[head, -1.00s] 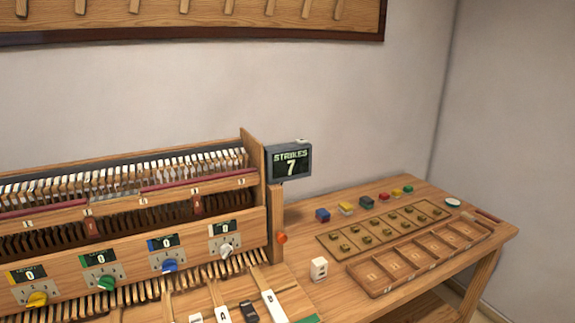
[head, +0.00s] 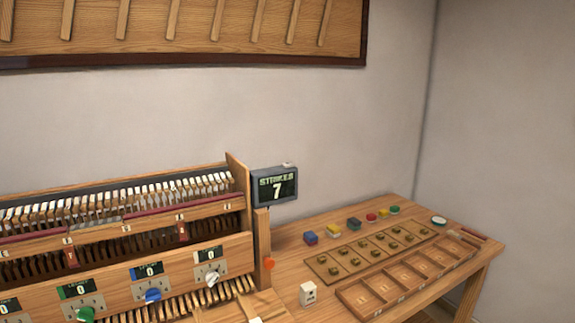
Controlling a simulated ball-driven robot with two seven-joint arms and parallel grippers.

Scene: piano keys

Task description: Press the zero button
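A grey counter box (head: 275,187) stands on a wooden post at the right end of the piano action. Its screen reads "STRIKES 7". A small pale button (head: 288,165) sits on top of the box, near its right end. I can read no label on it, so I cannot tell if it is the zero button. An orange-red knob (head: 269,264) is on the post below. Neither of my grippers is in view.
The piano action (head: 120,225) fills the left, with dials showing 0. On the wooden table (head: 300,252) at right are a small white block (head: 308,293), several coloured blocks, a board with brass pieces (head: 350,262) and a compartment tray (head: 365,303). Space above the counter is clear.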

